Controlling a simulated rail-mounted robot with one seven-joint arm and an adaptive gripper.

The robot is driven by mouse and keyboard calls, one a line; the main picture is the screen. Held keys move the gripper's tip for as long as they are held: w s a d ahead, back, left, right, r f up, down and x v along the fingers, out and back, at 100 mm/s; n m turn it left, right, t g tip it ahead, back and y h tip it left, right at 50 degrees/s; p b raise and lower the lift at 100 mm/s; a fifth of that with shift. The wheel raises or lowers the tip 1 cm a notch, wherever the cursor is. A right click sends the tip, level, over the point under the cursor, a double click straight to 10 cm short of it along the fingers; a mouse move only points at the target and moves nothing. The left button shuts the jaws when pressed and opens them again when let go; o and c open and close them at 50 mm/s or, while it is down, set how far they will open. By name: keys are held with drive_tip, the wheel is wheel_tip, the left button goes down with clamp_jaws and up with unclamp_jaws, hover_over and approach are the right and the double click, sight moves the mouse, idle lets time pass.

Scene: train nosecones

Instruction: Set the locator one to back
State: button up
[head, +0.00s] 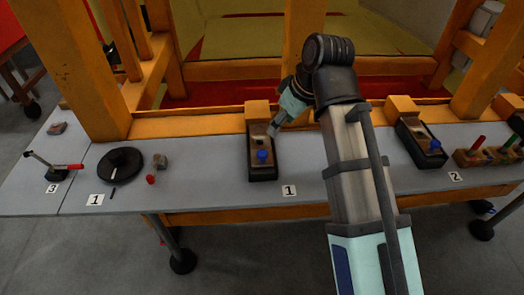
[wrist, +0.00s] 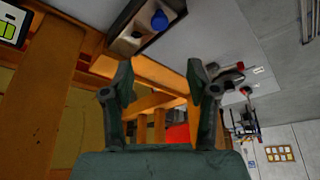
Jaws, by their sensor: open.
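A dark box with a wooden top block and a blue knob (head: 263,155) stands on the grey table beside a label "1" (head: 289,190); it seems to be locator one. Its blue knob shows at the front end. The box also shows in the wrist view (wrist: 132,32), at the top, with the blue knob (wrist: 159,20) upright. The knob lies beyond the fingertips. Contact cannot be told.
A similar box with a blue knob (head: 435,145) stands right, by label "2" (head: 455,177). Orange beams (head: 203,124) run behind. The table between the boxes is mostly clear.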

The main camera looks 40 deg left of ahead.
sight(262, 153)
drive_tip(key=p+x, duration=0.2)
drive_tip(key=x, duration=1.4)
drive_tip(key=shift+w+d+p, duration=0.1)
drive_tip(key=shift+d+p, duration=0.05)
drive_tip(key=shift+p, duration=0.15)
drive_tip(key=shift+c, duration=0.3)
clamp_jaws()
